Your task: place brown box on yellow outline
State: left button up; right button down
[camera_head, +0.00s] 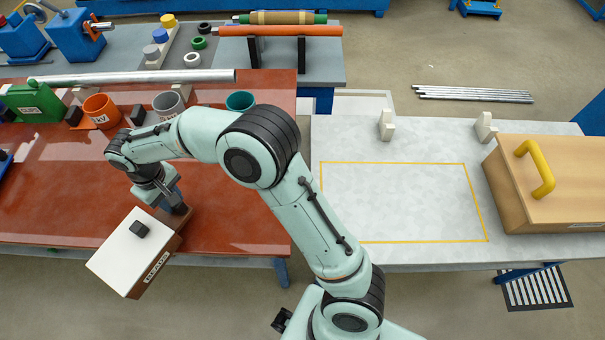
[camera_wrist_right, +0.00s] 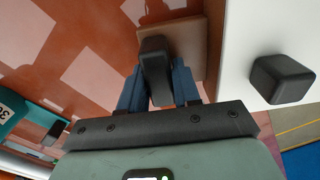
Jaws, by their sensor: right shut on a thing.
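The brown box (camera_head: 160,268) has a white top with a black knob and a label on its side. It is at the lower left in the head view, at the front edge of the red table and reaching out past it. My right gripper (camera_head: 172,198), with blue fingers, is shut on a black knob on the box's brown end; this also shows in the wrist view (camera_wrist_right: 158,88). The white top (camera_wrist_right: 262,40) fills the right of that view. The yellow outline (camera_head: 400,163) is a bare rectangle on the grey table at right. My left gripper is not in view.
A tan box (camera_head: 555,185) with a yellow handle stands right of the outline. Two small white blocks (camera_head: 387,125) (camera_head: 485,128) stand along the back. Coloured cups (camera_head: 102,110) and a metal bar (camera_head: 135,77) lie behind my arm. My arm spans between the tables.

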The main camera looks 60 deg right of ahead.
aim_at(401, 199)
jog(key=k+j+z, duration=0.1)
jog(key=k+j, duration=0.3)
jog(key=k+l+z, duration=0.2)
jog(key=k+z, duration=0.15)
jog(key=k, duration=0.25)
jog(key=k+l+z, duration=0.15)
jog(key=l, duration=0.25)
jog(key=l+z, duration=0.15)
jog(key=l, duration=0.2)
jog(key=i+l, duration=0.1)
jog(key=l, duration=0.2)
jog(key=i+l+z, duration=0.15)
jog(key=l, duration=0.15)
jog(key=i+l, duration=0.1)
jog(key=l, duration=0.2)
jog(key=z, duration=0.05)
